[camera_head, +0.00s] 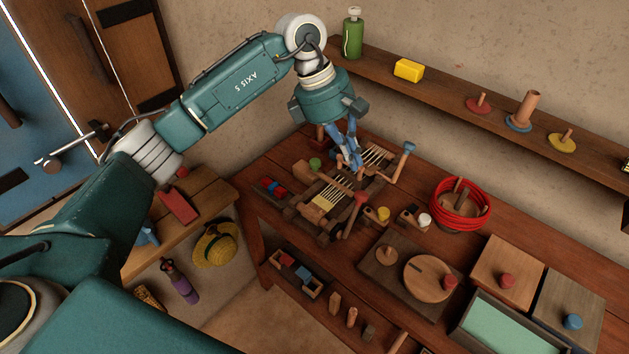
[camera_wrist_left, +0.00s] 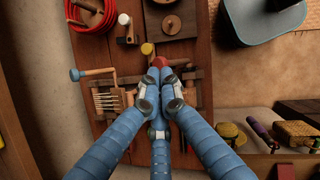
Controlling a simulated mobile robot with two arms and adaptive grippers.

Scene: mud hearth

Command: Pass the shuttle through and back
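A small wooden loom (camera_head: 323,201) with pale warp threads stands on the brown table. It also shows in the wrist view, its threads (camera_wrist_left: 107,102) left of my fingers. My left gripper (camera_head: 350,165) reaches down over the loom. In the wrist view its blue fingers (camera_wrist_left: 158,74) come together at the tips, and I see nothing clearly held between them. A red-brown knob (camera_wrist_left: 181,62) shows just beyond the tips; I cannot tell whether they touch it. I cannot make out the shuttle for certain; the fingers hide part of the loom. My right gripper is not in view.
Yellow (camera_head: 383,213) and white-topped (camera_head: 424,220) pieces sit in front. Wooden boards with knobs (camera_head: 430,277) fill the table's right. A shelf (camera_head: 450,98) runs along the wall behind.

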